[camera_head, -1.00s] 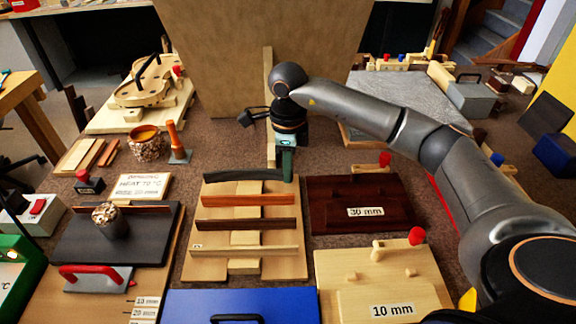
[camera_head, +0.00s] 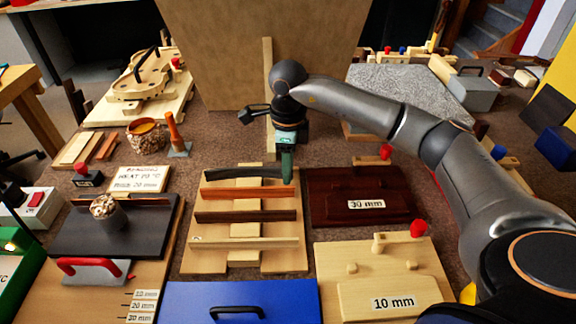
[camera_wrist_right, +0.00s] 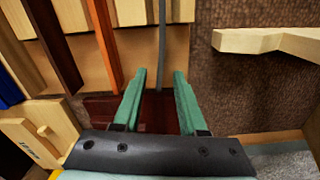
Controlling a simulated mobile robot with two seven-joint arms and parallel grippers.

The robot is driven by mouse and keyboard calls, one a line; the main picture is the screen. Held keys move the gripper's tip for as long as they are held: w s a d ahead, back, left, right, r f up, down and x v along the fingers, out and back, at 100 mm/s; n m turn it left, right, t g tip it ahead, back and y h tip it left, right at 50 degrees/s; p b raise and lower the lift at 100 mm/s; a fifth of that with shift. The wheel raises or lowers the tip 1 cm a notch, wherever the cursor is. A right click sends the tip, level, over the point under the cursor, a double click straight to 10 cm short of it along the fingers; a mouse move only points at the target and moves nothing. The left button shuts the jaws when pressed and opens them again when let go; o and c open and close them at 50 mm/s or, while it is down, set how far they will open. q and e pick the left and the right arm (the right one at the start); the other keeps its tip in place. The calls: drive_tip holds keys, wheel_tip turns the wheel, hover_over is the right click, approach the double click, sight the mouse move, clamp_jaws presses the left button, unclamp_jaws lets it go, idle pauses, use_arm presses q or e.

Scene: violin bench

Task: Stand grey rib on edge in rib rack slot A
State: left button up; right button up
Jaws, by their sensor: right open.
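The grey rib (camera_head: 243,173) is a thin dark strip, slightly curved, on edge across the far end of the pale wooden rib rack (camera_head: 218,260). In the right wrist view the grey rib (camera_wrist_right: 162,45) is seen edge-on, its near end between my fingers. I cannot tell how deep it sits or which slot is A. My right gripper (camera_head: 288,182) is at the rib's right end, fingers down. In the wrist view its green fingers (camera_wrist_right: 158,78) are apart, with a gap on each side of the rib. My left gripper is out of view.
An orange rib (camera_head: 247,193), a dark brown rib (camera_head: 246,216) and a pale rib (camera_head: 245,242) stand nearer in the rack. The dark red 30 mm board (camera_head: 330,203) is right of it, the pale 10 mm board (camera_head: 350,298) nearer. A blue case (camera_head: 185,300) lies in front.

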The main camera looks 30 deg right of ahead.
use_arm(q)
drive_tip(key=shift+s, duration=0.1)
use_arm(e)
drive_tip(key=shift+r, duration=0.35)
wheel_tip(320, 180, up, 3)
drive_tip(key=shift+w+f+p, duration=0.1)
drive_tip(key=shift+f+p, duration=0.05)
drive_tip(key=shift+p, duration=0.2)
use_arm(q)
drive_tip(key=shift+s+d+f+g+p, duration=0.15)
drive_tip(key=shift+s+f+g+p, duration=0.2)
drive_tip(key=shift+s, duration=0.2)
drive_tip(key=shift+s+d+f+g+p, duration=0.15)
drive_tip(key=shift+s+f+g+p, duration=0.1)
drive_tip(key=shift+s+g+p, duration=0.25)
use_arm(e)
wheel_tip(320, 180, up, 9)
